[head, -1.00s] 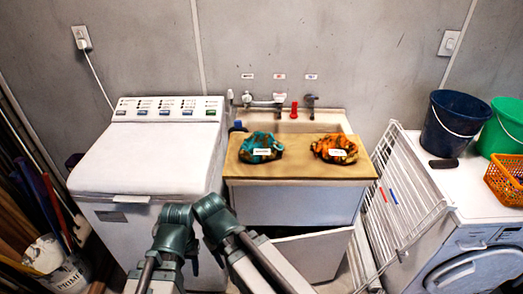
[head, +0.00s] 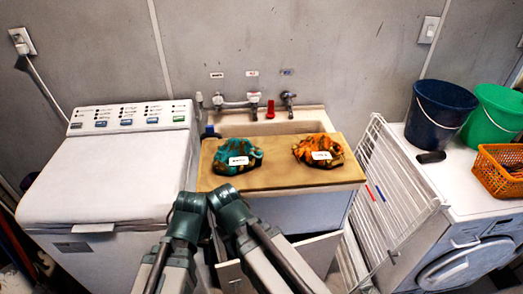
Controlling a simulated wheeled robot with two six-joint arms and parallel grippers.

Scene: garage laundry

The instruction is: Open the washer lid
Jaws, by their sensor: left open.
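The white washer (head: 70,240) stands at the left, with its control panel (head: 130,116) along the back. My two arms come in from the bottom, with green joints just right of the washer and in front of the sink. My left gripper (head: 205,238) is open, mostly hidden among the arm links, and apart from the lid. I cannot make out my right gripper.
A board (head: 280,178) with a teal cloth bundle (head: 238,157) and an orange one (head: 318,151) lies over the sink (head: 305,119). A drying rack (head: 385,200) leans by the front-loading machine (head: 470,220), which carries buckets and an orange basket (head: 500,168).

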